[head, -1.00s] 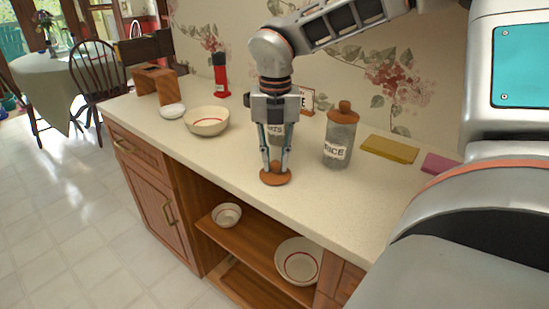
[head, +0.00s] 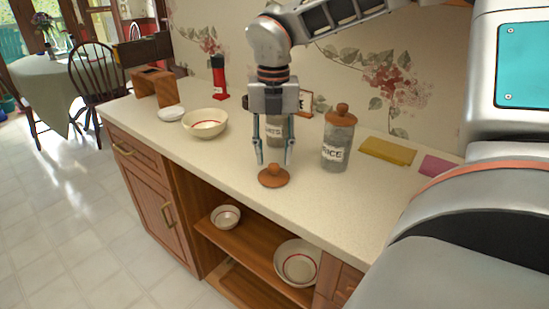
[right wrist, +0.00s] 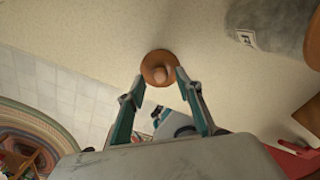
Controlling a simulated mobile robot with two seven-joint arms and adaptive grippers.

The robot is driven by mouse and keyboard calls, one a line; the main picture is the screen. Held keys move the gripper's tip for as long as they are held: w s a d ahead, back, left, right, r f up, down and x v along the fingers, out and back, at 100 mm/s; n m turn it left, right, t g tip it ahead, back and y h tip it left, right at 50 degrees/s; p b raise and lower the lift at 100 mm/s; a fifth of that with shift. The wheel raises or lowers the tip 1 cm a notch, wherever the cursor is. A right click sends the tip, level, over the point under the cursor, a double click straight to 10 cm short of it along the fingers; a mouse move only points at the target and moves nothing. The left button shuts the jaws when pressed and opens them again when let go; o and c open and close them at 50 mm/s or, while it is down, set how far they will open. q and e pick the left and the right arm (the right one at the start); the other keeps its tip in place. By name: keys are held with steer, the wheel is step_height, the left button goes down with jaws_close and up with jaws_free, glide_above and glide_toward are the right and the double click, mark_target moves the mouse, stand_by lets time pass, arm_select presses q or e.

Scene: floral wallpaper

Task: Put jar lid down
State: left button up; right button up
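The brown wooden jar lid (head: 273,177) lies knob up on the countertop near its front edge. It also shows in the right wrist view (right wrist: 159,69), just beyond the fingertips. My right gripper (head: 273,161) is open, with its fingers apart just above the lid and nothing between them; in the right wrist view the open fingers (right wrist: 158,78) frame the lid. A glass jar without a visible lid (head: 275,132) stands behind the gripper, partly hidden by it. My left gripper is not in view.
A lidded jar labelled RICE (head: 338,140) stands right of the gripper. An open shelf (head: 240,244) with bowls is below the counter.

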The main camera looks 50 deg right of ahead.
mark_target(274, 164)
step_height(274, 164, up, 10)
steer(key=shift+f+p, duration=0.2)
steer(key=shift+p, duration=0.15)
stand_by(0.4)
